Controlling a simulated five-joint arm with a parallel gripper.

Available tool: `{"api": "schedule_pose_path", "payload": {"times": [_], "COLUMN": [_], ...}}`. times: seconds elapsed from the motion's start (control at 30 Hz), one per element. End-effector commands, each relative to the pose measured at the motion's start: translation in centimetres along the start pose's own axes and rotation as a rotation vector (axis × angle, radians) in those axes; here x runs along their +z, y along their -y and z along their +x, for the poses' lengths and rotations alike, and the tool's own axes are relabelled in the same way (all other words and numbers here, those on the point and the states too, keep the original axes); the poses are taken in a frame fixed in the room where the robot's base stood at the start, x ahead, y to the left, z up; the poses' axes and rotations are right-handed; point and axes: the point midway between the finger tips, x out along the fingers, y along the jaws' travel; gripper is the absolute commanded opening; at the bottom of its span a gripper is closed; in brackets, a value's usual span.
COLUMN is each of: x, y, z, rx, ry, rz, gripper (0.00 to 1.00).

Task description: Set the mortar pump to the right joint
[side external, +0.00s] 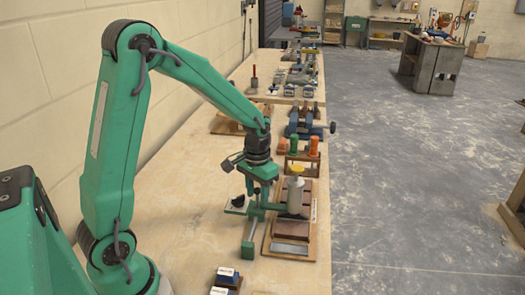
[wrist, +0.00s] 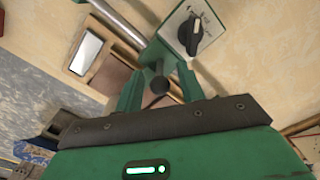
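The mortar pump shows a pale dial plate (wrist: 208,22) with a black knob (wrist: 190,36) in the wrist view; its lettering is too small to read surely. In the side external view the dial plate (side external: 237,207) is left of my gripper (side external: 262,196). A green part with a dark round end (wrist: 160,85) lies between my gripper's two green fingers (wrist: 158,88) in the wrist view. The fingers are apart, with gaps beside that end; contact is unclear. A metal rod with a green block (side external: 248,250) is nearer the camera.
A pale bottle with a yellow cap (side external: 295,190) stands just right of my gripper. A wooden board (side external: 268,246) with brown and grey blocks lies by the bench's right edge. Orange and green items (side external: 302,146) stand behind. The bench's left side is clear.

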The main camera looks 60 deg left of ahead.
Motion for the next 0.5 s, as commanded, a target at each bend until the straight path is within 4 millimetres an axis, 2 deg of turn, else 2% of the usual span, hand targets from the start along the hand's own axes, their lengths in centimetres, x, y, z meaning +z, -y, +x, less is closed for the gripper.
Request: {"api": "schedule_pose_path", "payload": {"times": [0.13,0.4,0.43,0.5], "x": [0.02,0.01,0.01,0.01], "y": [0.00,0.00,0.00,0.00], "z": [0.75,0.88,0.88,0.87], "rx": [0.000,0.000,0.000,0.000], "ry": [0.001,-0.001,-0.001,0.000], "rz": [0.000,0.000,0.000,0.000], "gripper": [0.39,0.39,0.37,0.23]}}
